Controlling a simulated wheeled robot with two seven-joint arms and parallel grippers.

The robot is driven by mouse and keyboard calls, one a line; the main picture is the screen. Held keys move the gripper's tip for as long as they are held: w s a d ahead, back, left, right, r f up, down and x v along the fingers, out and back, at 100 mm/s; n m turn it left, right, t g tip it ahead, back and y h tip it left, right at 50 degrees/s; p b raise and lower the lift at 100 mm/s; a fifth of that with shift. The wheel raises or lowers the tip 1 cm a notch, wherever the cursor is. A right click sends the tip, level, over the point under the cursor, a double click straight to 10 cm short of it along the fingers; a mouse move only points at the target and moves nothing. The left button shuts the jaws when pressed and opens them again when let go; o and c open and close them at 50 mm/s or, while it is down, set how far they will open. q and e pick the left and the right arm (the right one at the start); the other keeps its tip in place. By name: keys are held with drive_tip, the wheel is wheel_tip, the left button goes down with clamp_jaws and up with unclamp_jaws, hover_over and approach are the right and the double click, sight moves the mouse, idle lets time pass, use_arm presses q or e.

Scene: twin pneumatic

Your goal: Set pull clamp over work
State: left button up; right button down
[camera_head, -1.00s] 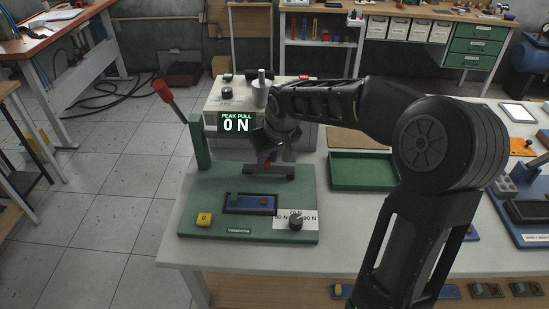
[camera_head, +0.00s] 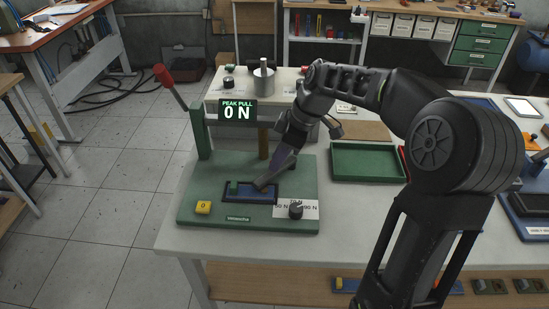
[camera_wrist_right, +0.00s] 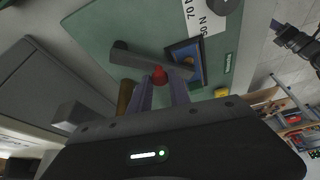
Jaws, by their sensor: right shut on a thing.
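The pull clamp, a dark grey bar (camera_head: 264,184) with a red knob (camera_wrist_right: 160,74), is at my right gripper (camera_head: 281,168). The right gripper (camera_wrist_right: 163,90) is shut on the red knob, with one finger on each side. The bar (camera_wrist_right: 125,56) lies slantwise, its near left end over the blue work holder (camera_head: 237,199) on the green tester base (camera_head: 188,213). The blue work holder (camera_wrist_right: 197,50) is partly covered by the bar. I cannot tell whether they touch. A dark jointed part (camera_wrist_right: 298,42) at the wrist view's edge may be my left gripper.
A red-handled lever (camera_head: 172,84) stands at the base's back left. A display (camera_head: 237,112) reads 0 N. A yellow button (camera_head: 203,207) and dark dial (camera_head: 296,209) sit in front. A brass post (camera_head: 263,143) rises behind. A green tray (camera_head: 368,162) stands to the right.

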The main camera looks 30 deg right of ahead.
drive_tip(key=shift+s+d+n, duration=0.15)
drive_tip(key=shift+s+n, duration=0.15)
drive_tip(key=shift+n, duration=0.3)
drive_tip(key=c, duration=1.2)
unclamp_jaws()
drive_tip(key=shift+r, duration=0.1)
drive_tip(key=b+v, duration=0.1)
drive_tip(key=v, duration=0.6)
drive_tip(key=shift+d+r, duration=0.2)
drive_tip(key=shift+r, duration=0.05)
